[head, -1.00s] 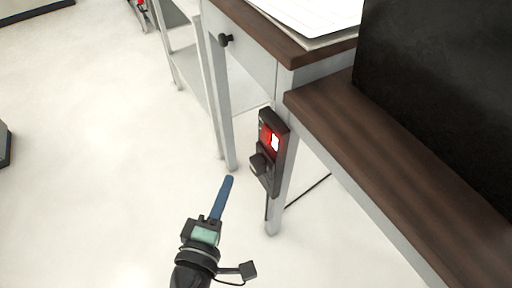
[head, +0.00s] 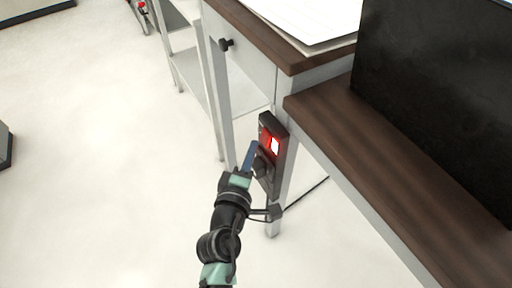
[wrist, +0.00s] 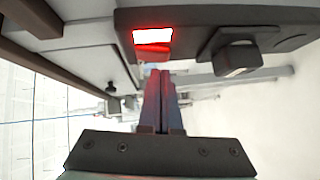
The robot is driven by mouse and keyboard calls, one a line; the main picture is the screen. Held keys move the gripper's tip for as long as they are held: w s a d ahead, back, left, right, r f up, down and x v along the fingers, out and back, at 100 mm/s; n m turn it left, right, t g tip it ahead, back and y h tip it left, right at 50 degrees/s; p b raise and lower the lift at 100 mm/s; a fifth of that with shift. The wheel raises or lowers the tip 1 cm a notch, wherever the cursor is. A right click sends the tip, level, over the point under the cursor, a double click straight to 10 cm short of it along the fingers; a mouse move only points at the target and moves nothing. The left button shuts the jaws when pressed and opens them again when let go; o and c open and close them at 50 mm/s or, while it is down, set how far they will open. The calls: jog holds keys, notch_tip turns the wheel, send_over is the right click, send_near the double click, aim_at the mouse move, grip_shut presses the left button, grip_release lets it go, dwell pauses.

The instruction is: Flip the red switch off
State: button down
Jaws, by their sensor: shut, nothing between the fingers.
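The red switch (head: 269,141) glows on a black panel (head: 278,179) fixed to the table leg. In the wrist view the switch (wrist: 153,37) shows a bright white-lit part with a red part below it. My gripper (head: 252,146) is shut and empty, its blue fingers beside the panel, just left of and slightly below the switch. In the wrist view the closed fingertips (wrist: 160,74) point towards the panel's edge just under the switch. I cannot tell whether they touch it.
A black plug or knob (wrist: 237,56) sticks out of the same panel near the switch. A brown tabletop (head: 385,160) and a drawer cabinet with a black knob (head: 226,44) stand close by. The pale floor (head: 100,150) at left is clear.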

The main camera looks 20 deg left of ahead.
jog(key=shift+w+d+f, duration=0.1)
jog(key=shift+w+d, duration=0.25)
jog(key=shift+w, duration=0.1)
jog(key=shift+f, duration=0.1)
